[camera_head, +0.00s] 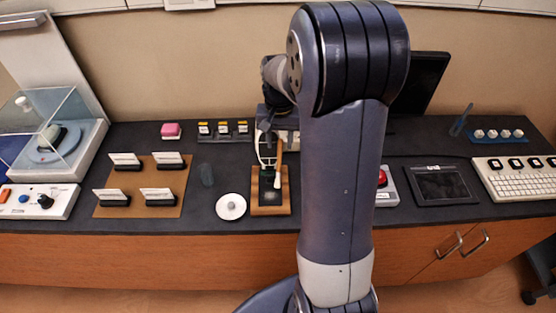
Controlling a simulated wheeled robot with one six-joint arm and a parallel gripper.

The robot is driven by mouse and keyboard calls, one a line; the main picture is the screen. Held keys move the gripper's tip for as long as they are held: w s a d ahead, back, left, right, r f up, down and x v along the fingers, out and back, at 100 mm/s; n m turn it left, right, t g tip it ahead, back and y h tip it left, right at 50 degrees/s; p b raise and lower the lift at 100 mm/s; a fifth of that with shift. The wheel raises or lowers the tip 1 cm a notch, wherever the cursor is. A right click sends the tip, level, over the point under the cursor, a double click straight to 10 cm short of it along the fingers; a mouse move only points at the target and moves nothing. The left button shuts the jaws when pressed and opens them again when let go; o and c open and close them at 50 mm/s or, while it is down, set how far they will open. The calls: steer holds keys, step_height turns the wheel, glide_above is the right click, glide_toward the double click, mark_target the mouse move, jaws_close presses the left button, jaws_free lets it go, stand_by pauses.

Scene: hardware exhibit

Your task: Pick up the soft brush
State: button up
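I cannot make out the soft brush for certain. A slim blue upright item (461,120) stands tilted at the back right, beside a blue tray, and may be a brush; its bristles are too small to tell. My gripper (268,163) points down over a small wooden stand (283,199) left of my arm. It is small and partly merged with a white item there, so I cannot tell whether it is open or holds anything. My arm hides part of the counter behind it.
The dark counter (400,142) carries a brown board (168,204) with several card holders, a white round dish (231,207), a pink block (171,130), a clear-covered turntable (55,140), a red button box (387,188), a black tablet (441,185) and a white keyboard (520,181).

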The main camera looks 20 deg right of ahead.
mark_target(279, 155)
steer(key=f, duration=0.6)
steer(key=shift+s+a+f+p, duration=0.2)
steer(key=shift+s+f+p, duration=0.1)
steer(key=shift+f, duration=0.05)
jaws_close()
